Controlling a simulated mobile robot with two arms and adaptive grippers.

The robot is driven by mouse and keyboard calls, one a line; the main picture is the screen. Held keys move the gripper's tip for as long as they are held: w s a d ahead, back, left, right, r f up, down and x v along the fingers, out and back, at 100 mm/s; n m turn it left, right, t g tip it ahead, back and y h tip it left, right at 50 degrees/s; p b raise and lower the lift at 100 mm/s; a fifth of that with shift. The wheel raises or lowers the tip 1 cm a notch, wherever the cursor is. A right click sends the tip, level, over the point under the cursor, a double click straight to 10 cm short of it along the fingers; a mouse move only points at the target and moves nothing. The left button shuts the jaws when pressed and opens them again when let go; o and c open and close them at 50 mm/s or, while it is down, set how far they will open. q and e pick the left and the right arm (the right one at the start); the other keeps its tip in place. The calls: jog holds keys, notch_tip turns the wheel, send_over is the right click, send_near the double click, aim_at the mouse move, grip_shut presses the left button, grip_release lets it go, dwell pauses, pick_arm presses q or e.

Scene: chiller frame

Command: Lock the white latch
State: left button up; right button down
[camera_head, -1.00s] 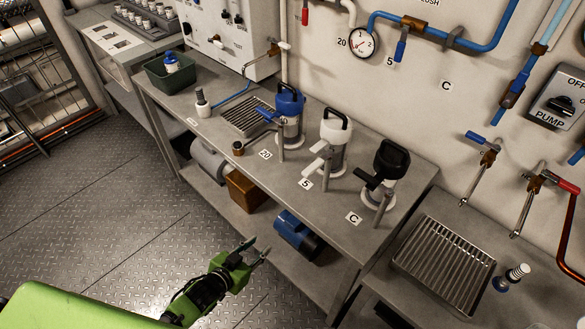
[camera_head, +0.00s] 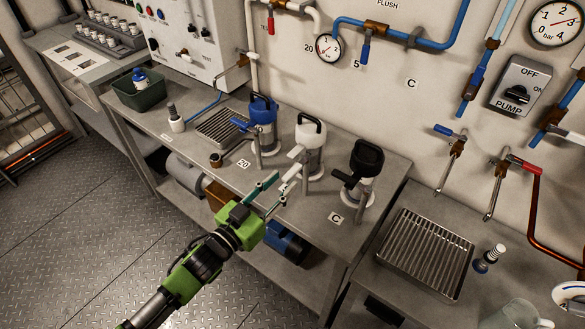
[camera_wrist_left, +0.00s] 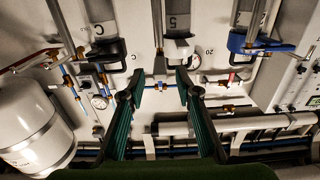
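The white latch (camera_head: 295,152) sticks out to the left from the white-topped canister (camera_head: 311,131), the middle one of three on the bench. My left gripper (camera_head: 284,178) is in front of and a little below the latch, with its fingers pointing at the canister. Its two dark green fingers are apart, with nothing seen between them. They also show open in the left wrist view (camera_wrist_left: 160,84), below the white canister top (camera_wrist_left: 178,50). Whether a finger touches the latch cannot be told. My right gripper is not in view.
A blue-topped canister (camera_head: 263,110) stands left of the white one and a black-topped canister (camera_head: 366,160) right of it, both close by. The metal bench (camera_head: 307,213) has its front edge under my gripper. A blue cylinder (camera_head: 285,245) lies on the lower shelf.

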aim_at(299, 165)
pick_arm(q)
jog(key=x, duration=0.5)
jog(key=shift+w+d+p, duration=0.25)
jog(key=shift+w+p, duration=0.05)
jog(key=shift+p, duration=0.05)
grip_shut()
